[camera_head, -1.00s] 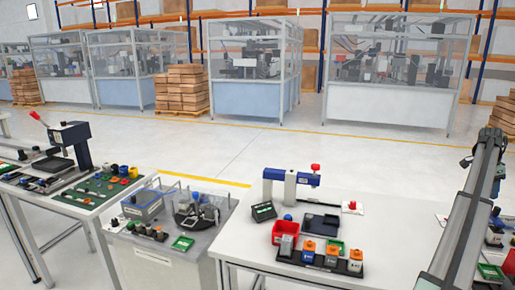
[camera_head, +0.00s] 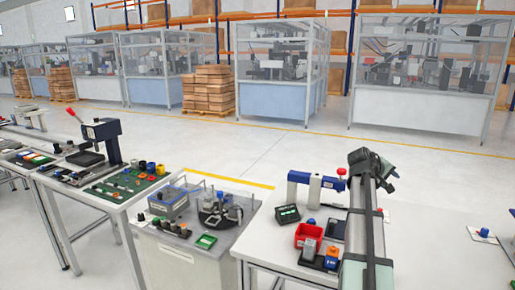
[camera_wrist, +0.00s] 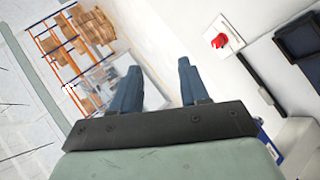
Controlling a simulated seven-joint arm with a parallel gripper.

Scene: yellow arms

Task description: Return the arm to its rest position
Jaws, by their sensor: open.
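My gripper (camera_wrist: 160,83) shows in the wrist view. Its two blue-grey fingers stand well apart, with nothing between them. The wrist view looks tilted across the white tabletop and the hall floor. In the head view my arm (camera_head: 367,225) stands upright in front of the right part of the white table (camera_head: 272,240), hiding some of the items there. The gripper's fingertips cannot be made out in the head view.
On the table are a blue-and-white fixture (camera_head: 316,183), a red bin (camera_head: 308,234), and a dark boxed device (camera_head: 288,214). The wrist view shows a red knob on a white plate (camera_wrist: 221,37) and a dark tray (camera_wrist: 301,42). A grey bench (camera_head: 175,255) stands to the left.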

